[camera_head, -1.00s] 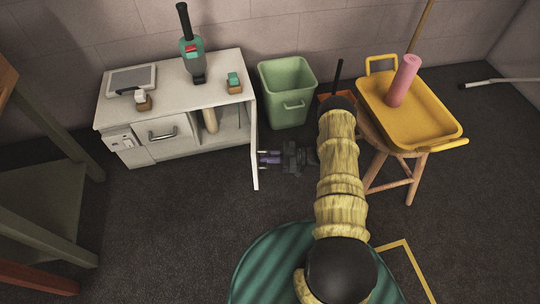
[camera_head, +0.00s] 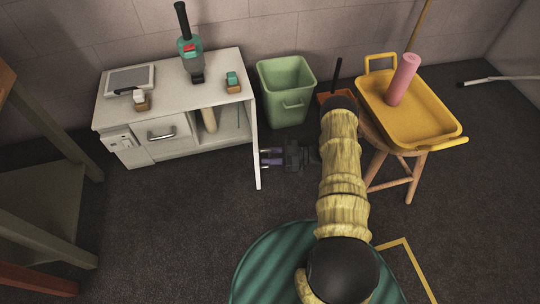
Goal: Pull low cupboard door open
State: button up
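The low white cupboard (camera_head: 185,105) stands against the back wall at the left. Its right-hand door (camera_head: 254,150) stands swung well out from the front, seen almost edge-on, and the compartment behind it (camera_head: 232,122) shows open. My gripper (camera_head: 270,158) is low, just right of the door, its two fingers pointing left at the door's outer face. The fingers are apart with a gap between them and nothing in it. Whether the fingertips touch the door cannot be told. Any handle on that door is hidden.
A green bin (camera_head: 287,92) stands right of the cupboard, behind my gripper. A wooden stool (camera_head: 408,168) with a yellow tray (camera_head: 440,128) and pink roll (camera_head: 404,80) is to the right. A grey-green shelf (camera_head: 45,200) stands at left. Dark floor before the cupboard is clear.

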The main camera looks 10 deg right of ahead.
jog(key=shift+r, duration=0.15)
notch_tip(320, 180, up, 10)
jog(key=p, duration=0.5)
jog(key=shift+p, duration=0.3)
